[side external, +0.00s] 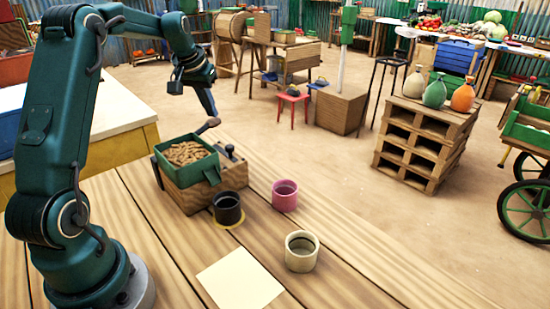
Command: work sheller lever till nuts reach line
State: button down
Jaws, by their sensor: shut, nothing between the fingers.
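The sheller is a wooden box (205,197) with a green hopper (163,174) on top, full of unshelled nuts (188,153). A black cup (228,209) stands on a yellow ring at the front of the sheller, close to the green spout (212,175). Its fill level and any line cannot be made out.
A pink cup (285,195) and a cream cup (301,251) stand to the right on the plank table (345,250). A pale sheet (240,279) lies near the front. The right side of the table is clear.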

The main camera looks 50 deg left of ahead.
aim_at(213, 123)
jog(key=shift+w+f, duration=0.2)
jog(key=shift+f, duration=1.35)
jog(key=shift+w+f, duration=0.15)
jog(key=shift+f, duration=1.4)
jog(key=shift+r, duration=0.15)
jog(key=shift+s+r, duration=0.2)
jog(key=shift+r, duration=1.45)
jog(key=shift+s+r, duration=0.15)
jog(key=shift+r, duration=1.45)
jog(key=shift+f, duration=0.15)
jog(key=shift+w+f, duration=0.2)
jog(key=shift+f, duration=1.45)
jog(key=shift+w+f, duration=0.15)
jog(key=shift+f, duration=1.45)
jog(key=shift+r, duration=0.1)
